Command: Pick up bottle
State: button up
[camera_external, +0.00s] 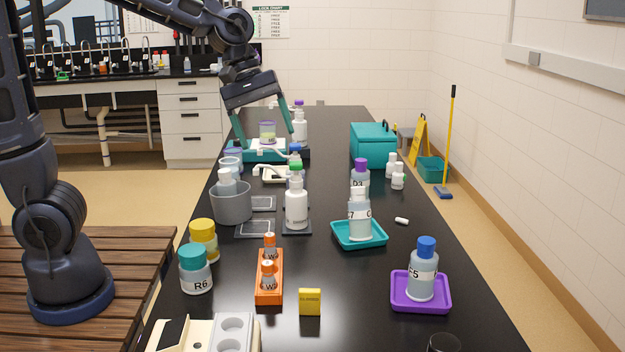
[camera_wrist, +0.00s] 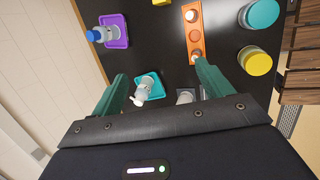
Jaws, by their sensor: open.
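Several bottles stand on the black bench, and I cannot tell which one the task means. My gripper (camera_external: 267,137) is open and points down over the far part of the bench, with no bottle held between its fingers. A white-capped bottle (camera_external: 359,222) stands in a teal tray (camera_external: 375,242). A blue-capped bottle (camera_external: 423,272) stands in a purple tray (camera_external: 419,304). A green-capped white bottle (camera_external: 297,207) stands on a dark pad.
A teal box (camera_external: 373,147) stands at the back right. A grey beaker (camera_external: 231,204), teal-capped jar (camera_external: 195,270), yellow-capped jar (camera_external: 204,240) and orange rack (camera_external: 269,291) occupy the left side. A yellow box (camera_external: 310,302) lies in front. The right-middle bench is mostly clear.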

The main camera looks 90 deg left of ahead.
jog(key=w+a+f+n, duration=0.6)
jog(key=w+a+n, duration=0.2)
jog(key=w+n, duration=0.15)
jog(key=n+h, duration=0.1)
jog(key=n, duration=0.8)
send_near(358, 201)
notch_tip(358, 201, down, 2)
jog(key=a, duration=0.1)
jog(key=shift+t, duration=0.4)
jog(key=x, duration=1)
jog(key=c, duration=1.3)
jog(key=shift+r, duration=0.1)
